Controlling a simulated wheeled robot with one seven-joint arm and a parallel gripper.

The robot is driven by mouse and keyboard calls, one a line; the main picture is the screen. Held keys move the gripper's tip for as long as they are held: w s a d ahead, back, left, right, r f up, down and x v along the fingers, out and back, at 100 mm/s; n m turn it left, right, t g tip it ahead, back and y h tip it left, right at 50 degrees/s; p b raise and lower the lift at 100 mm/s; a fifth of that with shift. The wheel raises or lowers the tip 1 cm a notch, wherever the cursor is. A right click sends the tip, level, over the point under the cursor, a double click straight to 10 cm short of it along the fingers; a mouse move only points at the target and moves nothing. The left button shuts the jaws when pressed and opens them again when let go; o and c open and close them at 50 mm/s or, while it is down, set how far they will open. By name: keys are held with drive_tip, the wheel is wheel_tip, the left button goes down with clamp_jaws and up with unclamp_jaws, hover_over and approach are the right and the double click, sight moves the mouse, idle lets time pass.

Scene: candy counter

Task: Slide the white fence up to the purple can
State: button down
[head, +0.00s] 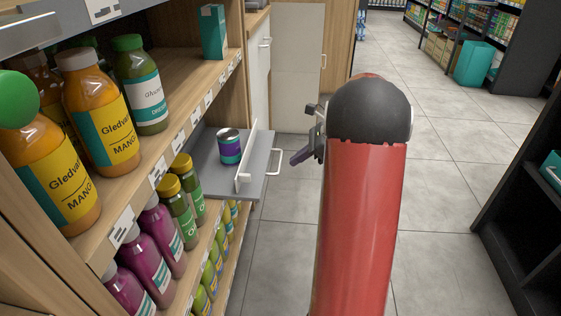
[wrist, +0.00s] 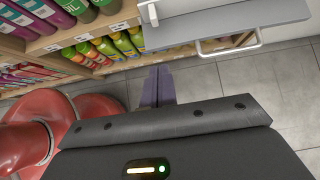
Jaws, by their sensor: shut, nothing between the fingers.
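The purple can (head: 229,146), with a teal band, stands upright on a grey pull-out tray (head: 210,176) in the head view. The white fence (head: 246,157) is a thin upright panel on the tray, to the right of the can, with a gap between them. A white block at its near end (head: 243,178) sticks out. My gripper (head: 301,157) is to the right of the tray, apart from the fence, and is shut and empty. In the wrist view its purple-grey fingers (wrist: 157,88) lie together over the floor. The tray (wrist: 225,22) shows at the top there; the can is not visible.
The tray's front handle (head: 276,163) faces the aisle near my gripper. Shelves of juice bottles (head: 98,120) stand on the left, with green and purple bottles (head: 165,235) below. A teal box (head: 214,32) stands on the upper shelf. The tiled aisle floor is open.

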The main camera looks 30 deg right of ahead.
drive_tip(key=shift+w+a+r+x, duration=0.2)
drive_tip(key=shift+a+r+x, duration=0.15)
drive_tip(key=shift+x, duration=1.75)
drive_tip(key=shift+w+a+r+x, duration=0.2)
drive_tip(key=shift+r+x, duration=0.1)
drive_tip(key=shift+x, duration=1.75)
drive_tip(key=shift+w+a+r+x, duration=0.15)
drive_tip(key=shift+a+r+x, duration=0.2)
drive_tip(key=shift+x, duration=1.75)
drive_tip(key=shift+w+a+p, duration=0.3)
drive_tip(key=shift+w+a, duration=0.1)
drive_tip(key=shift+a, duration=0.2)
drive_tip(key=shift+d, duration=0.15)
